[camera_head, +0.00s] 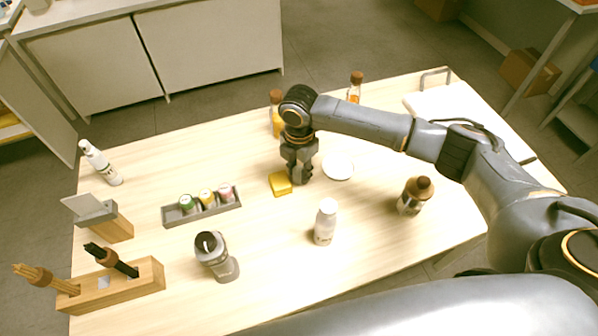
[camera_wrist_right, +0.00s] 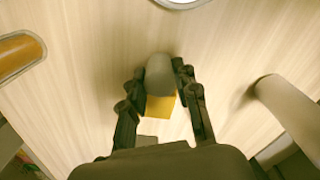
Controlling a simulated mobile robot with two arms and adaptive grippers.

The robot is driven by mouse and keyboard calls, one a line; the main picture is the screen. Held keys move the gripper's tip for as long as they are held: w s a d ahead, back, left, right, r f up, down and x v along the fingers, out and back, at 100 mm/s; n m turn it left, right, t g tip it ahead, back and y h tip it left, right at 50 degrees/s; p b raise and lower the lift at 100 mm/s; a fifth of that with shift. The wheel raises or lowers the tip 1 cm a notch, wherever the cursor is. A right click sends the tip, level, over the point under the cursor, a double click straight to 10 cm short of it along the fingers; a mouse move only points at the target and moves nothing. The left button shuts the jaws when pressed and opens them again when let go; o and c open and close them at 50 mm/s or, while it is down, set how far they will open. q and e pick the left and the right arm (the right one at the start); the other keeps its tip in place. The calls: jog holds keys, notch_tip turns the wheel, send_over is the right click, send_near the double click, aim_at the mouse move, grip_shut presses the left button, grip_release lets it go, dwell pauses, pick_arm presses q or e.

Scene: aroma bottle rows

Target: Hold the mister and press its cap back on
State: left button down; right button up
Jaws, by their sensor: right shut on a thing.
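My right gripper (camera_head: 299,178) is low over the middle of the table, pointing down. In the wrist view its fingers (camera_wrist_right: 160,85) are closed around a small grey-beige rounded piece (camera_wrist_right: 160,70), which may be the cap. The fingers mostly hide this piece in the head view. A white bottle (camera_head: 325,222) with a rounded top stands upright in front of the gripper; it also shows at the right of the wrist view (camera_wrist_right: 290,105). A slim white bottle with a dark label (camera_head: 102,164) is at the far left. I cannot tell for sure which is the mister. My left gripper is not in view.
A yellow block (camera_head: 280,184) lies beside the gripper, a white dish (camera_head: 338,166) on its other side. Amber bottles (camera_head: 354,90) stand behind, a brown-capped bottle (camera_head: 412,197) right. A grey tray (camera_head: 170,217) holds small jars. A grey container (camera_head: 222,264) and wooden holder (camera_head: 145,275) are front left.

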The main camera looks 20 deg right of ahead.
jog(key=shift+r, duration=0.1)
jog(key=shift+r, duration=0.45)
jog(key=s+a+r+b, duration=0.2)
jog(key=s+a+r, duration=0.7)
jog(key=r, duration=0.3)
jog(key=shift+s+a+b, duration=0.3)
jog(key=shift+s+a, duration=0.05)
jog(key=shift+a, duration=0.25)
